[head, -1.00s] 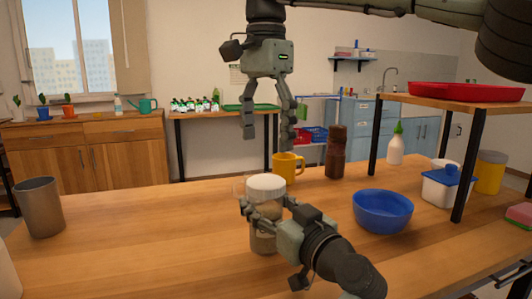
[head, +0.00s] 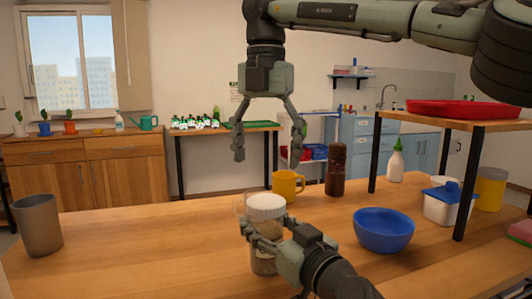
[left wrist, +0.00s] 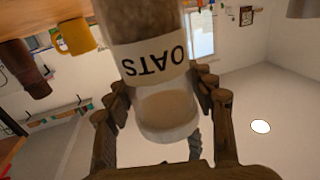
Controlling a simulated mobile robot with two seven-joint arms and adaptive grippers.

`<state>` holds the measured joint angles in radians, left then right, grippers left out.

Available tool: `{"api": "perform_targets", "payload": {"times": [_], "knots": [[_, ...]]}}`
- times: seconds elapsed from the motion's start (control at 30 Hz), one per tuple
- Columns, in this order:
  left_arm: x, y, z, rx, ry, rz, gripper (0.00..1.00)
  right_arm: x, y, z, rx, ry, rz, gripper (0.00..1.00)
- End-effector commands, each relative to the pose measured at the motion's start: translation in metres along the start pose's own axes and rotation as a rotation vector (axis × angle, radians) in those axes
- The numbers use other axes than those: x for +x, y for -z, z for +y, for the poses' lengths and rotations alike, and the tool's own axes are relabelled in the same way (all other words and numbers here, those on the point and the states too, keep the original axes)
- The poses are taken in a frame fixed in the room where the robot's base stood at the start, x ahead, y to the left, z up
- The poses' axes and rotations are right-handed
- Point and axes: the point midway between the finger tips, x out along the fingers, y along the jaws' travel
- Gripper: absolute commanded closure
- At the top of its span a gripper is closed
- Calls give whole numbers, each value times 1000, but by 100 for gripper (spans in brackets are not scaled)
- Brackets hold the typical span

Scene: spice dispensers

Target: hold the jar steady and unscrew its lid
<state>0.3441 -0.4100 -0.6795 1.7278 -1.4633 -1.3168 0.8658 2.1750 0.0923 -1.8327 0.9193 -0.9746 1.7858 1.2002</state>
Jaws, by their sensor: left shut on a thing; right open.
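A clear jar (head: 264,258) with a white lid (head: 265,207) stands upright on the wooden table. Its "OATS" label (left wrist: 154,60) appears upside down in the left wrist view. My left gripper (head: 262,230) is shut around the upper part of the jar, below the lid. The lid is seated on the jar's top. My right gripper (head: 268,153) hangs above the lid, pointing down, with its fingers spread apart and nothing between them. A clear gap separates its fingertips from the lid.
Behind the jar stand a yellow mug (head: 288,186) and a brown bottle (head: 336,170). A blue bowl (head: 384,231) is to the right, near a raised shelf with a red tray (head: 463,109). A grey cup (head: 38,225) stands far left. The table's left middle is clear.

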Motion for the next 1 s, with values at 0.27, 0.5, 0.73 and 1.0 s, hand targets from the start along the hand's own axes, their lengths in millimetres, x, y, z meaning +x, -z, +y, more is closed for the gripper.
{"api": "perform_targets", "payload": {"times": [0.27, 0.5, 0.73, 1.0], "knots": [[0, 0, 0, 0, 0, -1, 100, 0, 0, 0, 708, 0, 1, 22], [0, 0, 0, 0, 0, -1, 100, 0, 0, 0, 1132, 0, 1, 22], [0, 0, 0, 1, 0, -1, 100, 7, 0, 0, 1261, 2, 0, 22], [0, 0, 0, 0, 0, -1, 100, 46, 0, -1, 1262, 3, 0, 22]]}}
